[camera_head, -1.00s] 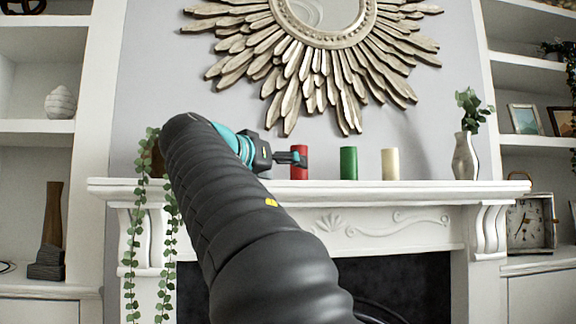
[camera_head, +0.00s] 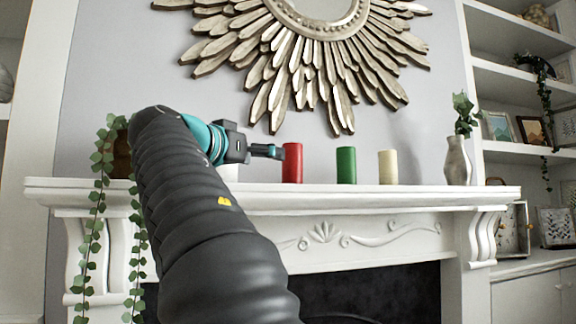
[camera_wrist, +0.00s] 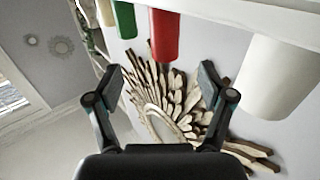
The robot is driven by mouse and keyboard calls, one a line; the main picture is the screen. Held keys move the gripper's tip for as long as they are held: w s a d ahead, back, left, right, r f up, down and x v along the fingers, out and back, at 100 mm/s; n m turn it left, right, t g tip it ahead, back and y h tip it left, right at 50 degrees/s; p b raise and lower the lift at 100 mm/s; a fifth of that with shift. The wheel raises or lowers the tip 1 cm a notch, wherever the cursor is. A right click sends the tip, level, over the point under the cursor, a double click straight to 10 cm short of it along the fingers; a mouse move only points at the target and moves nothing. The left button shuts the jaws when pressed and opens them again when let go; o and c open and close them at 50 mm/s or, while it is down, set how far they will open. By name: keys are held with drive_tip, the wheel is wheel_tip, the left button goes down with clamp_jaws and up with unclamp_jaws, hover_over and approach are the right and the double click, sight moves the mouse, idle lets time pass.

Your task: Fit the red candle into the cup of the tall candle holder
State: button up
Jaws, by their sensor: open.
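The red candle (camera_head: 292,163) stands upright on the white mantel. My gripper (camera_head: 277,152) is open, with its fingertips beside the candle's left edge in the head view. In the wrist view, which is upside down, the red candle (camera_wrist: 165,36) lies just beyond and between the spread fingers of my gripper (camera_wrist: 162,80), with nothing held. Whether a finger touches it I cannot tell. I cannot make out a tall candle holder in either view.
A green candle (camera_head: 346,165) and a cream candle (camera_head: 388,167) stand right of the red one. A white object (camera_wrist: 275,75) is close in the wrist view. The mantel (camera_head: 330,199) also bears a vase (camera_head: 457,161); a sunburst mirror (camera_head: 300,60) hangs above.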

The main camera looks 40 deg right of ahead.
sight(287, 165)
drive_tip(key=d, duration=0.1)
drive_tip(key=w+d, duration=0.1)
drive_tip(key=d, duration=0.1)
drive_tip(key=d+p, duration=0.1)
drive_tip(key=shift+w+d, duration=0.25)
drive_tip(key=shift+d, duration=0.15)
drive_tip(key=shift+w+d+f+p, duration=0.1)
drive_tip(key=shift+w+d+p, duration=0.15)
drive_tip(key=shift+d, duration=0.8)
drive_tip(key=shift+w+d+f+p, duration=0.15)
drive_tip(key=shift+w+d, duration=0.05)
drive_tip(key=shift+d, duration=0.8)
drive_tip(key=shift+w+d+f+p, duration=0.1)
drive_tip(key=shift+w+d+p, duration=0.15)
drive_tip(key=shift+d, duration=0.8)
drive_tip(key=shift+c, duration=0.3)
drive_tip(key=c, duration=1.3)
drive_tip(key=shift+a, duration=0.1)
